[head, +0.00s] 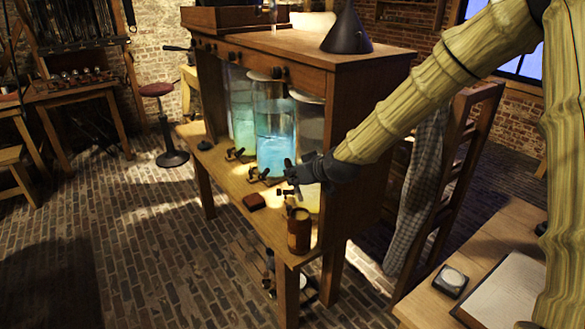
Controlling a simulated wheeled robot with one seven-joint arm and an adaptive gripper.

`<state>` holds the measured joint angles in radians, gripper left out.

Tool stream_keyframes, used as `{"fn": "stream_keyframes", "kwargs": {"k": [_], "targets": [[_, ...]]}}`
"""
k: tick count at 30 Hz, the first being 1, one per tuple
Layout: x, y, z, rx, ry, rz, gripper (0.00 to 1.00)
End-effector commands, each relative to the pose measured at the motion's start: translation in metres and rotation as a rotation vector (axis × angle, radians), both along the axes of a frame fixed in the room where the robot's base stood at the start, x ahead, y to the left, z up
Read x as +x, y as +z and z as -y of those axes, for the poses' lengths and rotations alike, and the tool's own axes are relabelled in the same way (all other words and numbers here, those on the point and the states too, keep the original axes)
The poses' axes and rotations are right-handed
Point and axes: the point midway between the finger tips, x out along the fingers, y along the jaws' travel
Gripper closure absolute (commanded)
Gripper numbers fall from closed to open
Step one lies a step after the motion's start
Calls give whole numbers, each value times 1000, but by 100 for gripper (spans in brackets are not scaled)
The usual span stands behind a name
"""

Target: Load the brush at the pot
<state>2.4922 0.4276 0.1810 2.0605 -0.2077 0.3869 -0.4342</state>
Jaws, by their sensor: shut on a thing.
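The pot (299,236) is a brown cylinder with a dark open top, upright near the front corner of the wooden bench shelf. My gripper (287,183) is dark and sits above the pot and slightly to its left, in front of the glass jars. It is shut on a small dark thing, which I take to be the brush (288,208); its slim lower part hangs close to the pot's rim. Whether its tip is inside the pot or only beside it, I cannot tell. My gripper's fingers hide most of its upper part.
Glass jars with glowing blue-green liquid (275,135) stand behind my gripper under the cabinet top. Small brass and black terminals (258,174) and a reddish-brown block (254,201) lie along the shelf. A dark funnel (346,32) stands on top. A table with papers (505,290) is at lower right.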

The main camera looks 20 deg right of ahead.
Motion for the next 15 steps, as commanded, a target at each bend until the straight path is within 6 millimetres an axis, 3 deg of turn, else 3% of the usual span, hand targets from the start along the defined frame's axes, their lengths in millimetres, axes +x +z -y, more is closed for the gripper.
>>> {"fn": "stream_keyframes", "kwargs": {"k": [5,15], "targets": [[1,4,1,6,4,15,99],[1,-17,-1,5,5,13,99]]}}
